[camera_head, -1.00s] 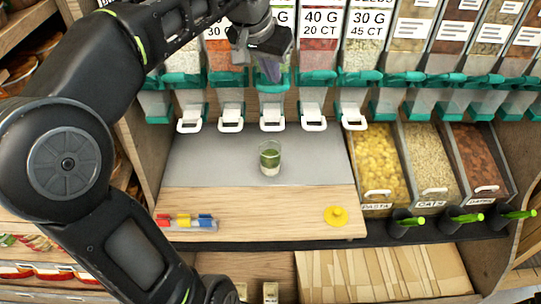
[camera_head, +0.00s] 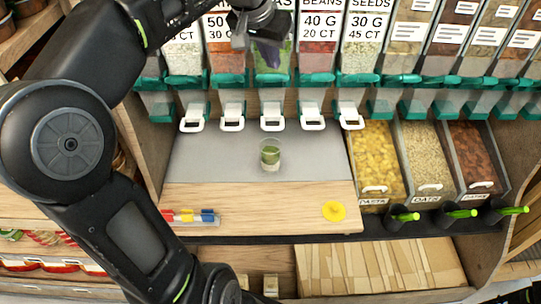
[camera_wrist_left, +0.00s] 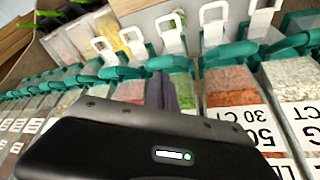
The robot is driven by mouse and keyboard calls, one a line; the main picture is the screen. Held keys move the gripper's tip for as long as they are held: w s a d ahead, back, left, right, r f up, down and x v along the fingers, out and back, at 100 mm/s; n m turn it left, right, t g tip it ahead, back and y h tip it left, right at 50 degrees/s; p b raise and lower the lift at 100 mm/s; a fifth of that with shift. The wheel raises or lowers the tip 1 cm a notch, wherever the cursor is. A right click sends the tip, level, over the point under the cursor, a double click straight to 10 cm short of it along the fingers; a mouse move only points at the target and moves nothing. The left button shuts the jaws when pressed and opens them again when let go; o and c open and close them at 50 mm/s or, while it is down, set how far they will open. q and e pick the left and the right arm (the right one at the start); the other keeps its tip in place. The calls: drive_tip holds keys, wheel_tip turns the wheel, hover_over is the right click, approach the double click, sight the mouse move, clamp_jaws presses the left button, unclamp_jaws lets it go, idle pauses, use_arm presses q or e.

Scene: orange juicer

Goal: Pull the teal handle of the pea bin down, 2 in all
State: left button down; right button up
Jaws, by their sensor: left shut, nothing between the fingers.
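The pea bin (camera_head: 273,62) is the middle clear dispenser, with green contents; its teal handle (camera_head: 273,79) crosses its front, above a clear chute and a white hook-shaped flap. My left gripper (camera_head: 268,52) is shut and empty in front of the bin, above the handle, partly covering the bin and its label. In the left wrist view, turned upside down, the purple-grey fingers (camera_wrist_left: 163,92) are in front of the green bin, close to the teal handle (camera_wrist_left: 160,63); I cannot tell if they touch it. A clear cup with green contents (camera_head: 270,154) stands below the chute.
Similar dispensers with teal handles stand close on both sides. Open bins of pasta (camera_head: 376,160), oats (camera_head: 428,160) and a brown food (camera_head: 476,158) are at the right. A yellow object (camera_head: 334,211) and coloured markers (camera_head: 188,216) lie on the wooden board.

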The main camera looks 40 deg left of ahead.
use_arm(q)
drive_tip(key=shift+f, duration=0.15)
drive_tip(key=shift+f+b, duration=0.6)
drive_tip(key=shift+b, duration=0.05)
drive_tip(key=shift+f, duration=0.2)
drive_tip(key=shift+r, duration=0.15)
drive_tip(key=f+b, duration=0.3)
drive_tip(key=s+f+b, duration=0.1)
drive_tip(key=shift+d+f, duration=0.35)
drive_tip(key=shift+f, duration=0.05)
drive_tip(key=shift+r, duration=0.1)
drive_tip(key=r+p, duration=0.1)
drive_tip(key=r, duration=0.1)
drive_tip(key=r+p, duration=0.2)
drive_tip(key=w+r+p, duration=0.1)
drive_tip(key=r+p, duration=0.1)
drive_tip(key=shift+a, duration=0.4)
drive_tip(key=shift+r, duration=0.1)
idle(0.3)
